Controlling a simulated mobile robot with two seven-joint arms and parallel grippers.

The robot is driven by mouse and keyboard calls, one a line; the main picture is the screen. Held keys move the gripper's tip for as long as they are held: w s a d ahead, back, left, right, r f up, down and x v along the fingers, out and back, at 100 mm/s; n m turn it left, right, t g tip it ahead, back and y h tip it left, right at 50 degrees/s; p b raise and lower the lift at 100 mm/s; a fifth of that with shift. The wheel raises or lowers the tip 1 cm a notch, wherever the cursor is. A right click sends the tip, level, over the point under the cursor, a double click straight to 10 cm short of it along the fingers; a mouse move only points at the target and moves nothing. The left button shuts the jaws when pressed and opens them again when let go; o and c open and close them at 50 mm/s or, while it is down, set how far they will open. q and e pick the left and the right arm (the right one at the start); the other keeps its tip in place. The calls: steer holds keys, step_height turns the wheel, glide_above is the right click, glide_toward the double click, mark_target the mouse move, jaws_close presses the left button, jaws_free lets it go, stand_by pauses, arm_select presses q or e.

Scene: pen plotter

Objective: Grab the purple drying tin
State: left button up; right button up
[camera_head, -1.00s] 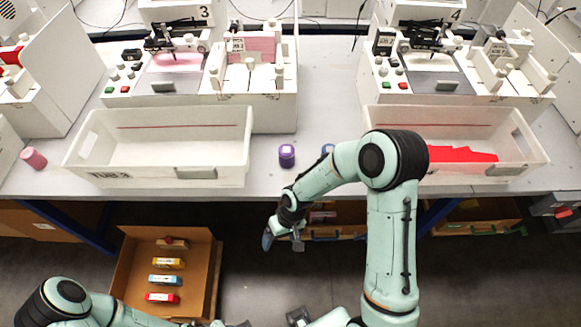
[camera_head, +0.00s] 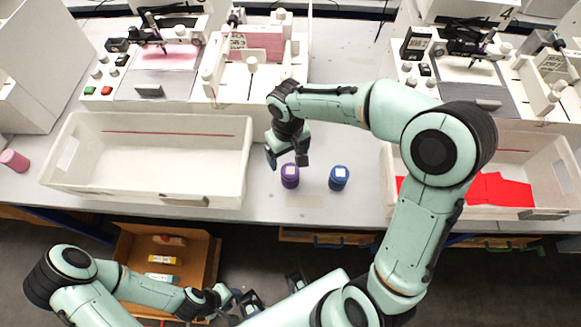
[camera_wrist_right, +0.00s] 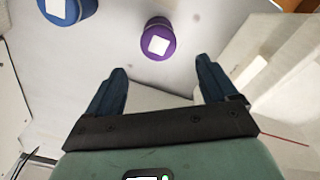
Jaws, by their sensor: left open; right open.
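The purple drying tin (camera_head: 290,177) stands upright on the bench near its front edge, with a white label on its lid. My left gripper (camera_head: 243,300) is low, in front of the bench, open and away from the tin.
A blue tin (camera_head: 339,178) stands just right of the purple one. A white tub (camera_head: 150,188) is to the left, another tub (camera_head: 535,195) with red sheets to the right. A pink tin (camera_head: 14,160) is at far left. Plotters (camera_head: 165,80) stand behind.

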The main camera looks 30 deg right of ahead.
mark_target(289, 169)
steer(key=f, duration=0.6)
steer(key=shift+s+f, duration=0.2)
steer(key=shift+f, duration=0.2)
steer(key=shift+s+f+b, duration=0.2)
steer(key=shift+f+b, duration=0.1)
steer(key=shift+f, duration=2.4)
steer(key=c, duration=1.2)
